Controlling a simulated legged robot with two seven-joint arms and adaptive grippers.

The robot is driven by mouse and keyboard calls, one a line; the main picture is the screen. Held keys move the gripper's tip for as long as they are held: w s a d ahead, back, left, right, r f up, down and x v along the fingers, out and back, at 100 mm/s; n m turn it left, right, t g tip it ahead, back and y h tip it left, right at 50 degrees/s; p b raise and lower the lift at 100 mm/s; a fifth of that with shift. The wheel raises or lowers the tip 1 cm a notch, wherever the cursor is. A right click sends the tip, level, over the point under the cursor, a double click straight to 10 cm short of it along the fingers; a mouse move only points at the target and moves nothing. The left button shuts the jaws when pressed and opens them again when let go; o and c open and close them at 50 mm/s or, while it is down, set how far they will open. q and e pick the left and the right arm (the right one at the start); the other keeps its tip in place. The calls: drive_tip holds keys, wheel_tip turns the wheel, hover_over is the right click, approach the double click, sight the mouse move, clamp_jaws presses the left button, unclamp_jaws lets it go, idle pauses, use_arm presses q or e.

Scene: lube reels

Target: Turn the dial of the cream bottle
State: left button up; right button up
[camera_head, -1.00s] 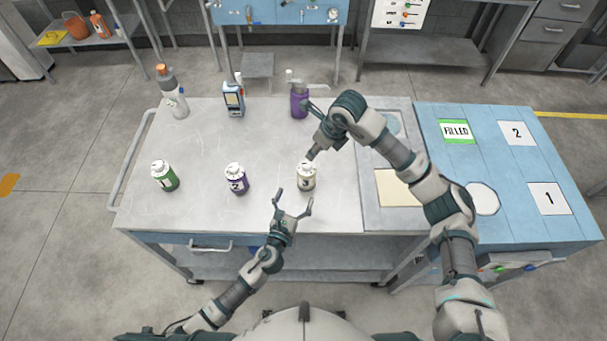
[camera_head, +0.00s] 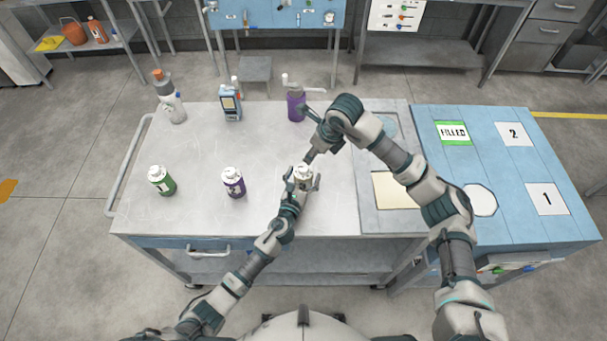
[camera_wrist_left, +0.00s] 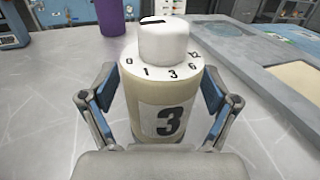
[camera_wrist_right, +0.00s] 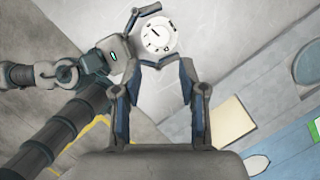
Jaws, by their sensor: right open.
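A purple-labelled bottle (camera_head: 233,182) and a green bottle (camera_head: 161,180) stand left of the cream one. A blue table (camera_head: 475,170) adjoins on the right.

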sight(305, 166)
use_arm(q)
drive_tip(key=shift+d, duration=0.25)
drive_tip(key=c, duration=1.1)
use_arm(e)
drive_tip(key=shift+o, duration=0.2)
drive_tip(key=shift+d, duration=0.25)
drive_tip(key=o, duration=0.3)
drive_tip(key=shift+a, duration=0.1)
use_arm(q)
drive_tip(key=shift+a, duration=0.4)
use_arm(e)
drive_tip(key=shift+o, duration=0.2)
drive_tip(key=w+a+r+n+g+h, duration=0.2)
drive_tip(key=w+a+n+h, duration=0.1)
drive_tip(key=n, duration=0.4)
drive_tip(key=f, duration=1.1)
drive_tip(key=shift+s+f, duration=0.15)
drive_tip(key=shift+s, duration=0.1)
use_arm(q)
drive_tip(key=shift+d, duration=0.2)
use_arm(e)
clamp_jaws()
